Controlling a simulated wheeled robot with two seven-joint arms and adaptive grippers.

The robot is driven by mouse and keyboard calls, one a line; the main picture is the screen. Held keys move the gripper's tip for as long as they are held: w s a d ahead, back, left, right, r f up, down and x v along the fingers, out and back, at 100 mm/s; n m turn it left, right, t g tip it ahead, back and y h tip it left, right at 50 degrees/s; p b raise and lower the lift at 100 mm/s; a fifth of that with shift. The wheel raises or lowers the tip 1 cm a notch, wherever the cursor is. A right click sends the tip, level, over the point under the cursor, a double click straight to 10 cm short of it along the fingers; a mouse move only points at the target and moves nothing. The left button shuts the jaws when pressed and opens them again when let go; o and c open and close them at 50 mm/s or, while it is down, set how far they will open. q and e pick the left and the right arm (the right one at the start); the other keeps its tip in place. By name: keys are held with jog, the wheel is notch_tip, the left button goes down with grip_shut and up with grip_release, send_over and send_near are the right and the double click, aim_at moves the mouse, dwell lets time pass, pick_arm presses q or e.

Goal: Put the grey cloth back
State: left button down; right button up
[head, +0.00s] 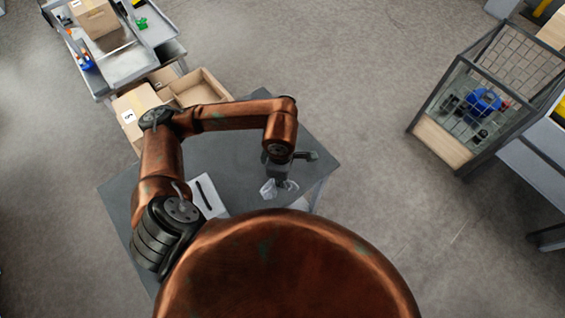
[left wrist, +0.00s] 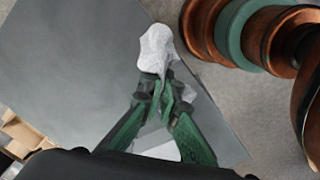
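The grey cloth (head: 268,189) is a pale, crumpled piece at the tip of my left gripper (head: 279,181), over the front right part of the dark grey table. In the left wrist view the cloth (left wrist: 157,48) sticks out beyond the green fingers of my left gripper (left wrist: 160,92), which close together on its near end. The part between the fingers is hidden. In the head view I cannot tell whether the cloth touches the table top. My right gripper is in neither view.
The dark grey table (head: 233,158) has a white sheet with a dark, thin item (head: 206,192) at its left. Open cardboard boxes (head: 203,90) stand beyond its back edge. A grey cart (head: 125,62) is at upper left. A wire-sided crate (head: 440,142) stands at right, with open floor between.

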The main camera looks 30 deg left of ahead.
pick_arm(q)
jog(key=shift+w+a+f+p, duration=0.45)
jog(key=shift+w+a+f, duration=0.9)
jog(key=shift+w+f, duration=0.65)
jog(key=shift+w+a+f+p, duration=0.5)
jog(key=shift+w+a+f, duration=1.05)
jog(key=shift+f, duration=0.8)
jog(key=shift+w+a+f+p, duration=0.45)
jog(key=shift+w+a+f, duration=0.75)
jog(key=shift+w+f, duration=0.85)
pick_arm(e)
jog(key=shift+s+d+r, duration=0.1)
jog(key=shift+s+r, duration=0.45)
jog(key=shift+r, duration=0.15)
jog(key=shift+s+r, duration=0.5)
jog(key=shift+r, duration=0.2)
pick_arm(q)
jog(key=shift+s+f, duration=0.1)
jog(key=shift+s, duration=0.05)
jog(key=c, duration=2.6)
grip_release()
jog(key=shift+c, duration=0.2)
jog(key=o, duration=0.7)
jog(key=shift+c, duration=0.2)
jog(key=o, duration=0.5)
jog(key=shift+c, duration=0.2)
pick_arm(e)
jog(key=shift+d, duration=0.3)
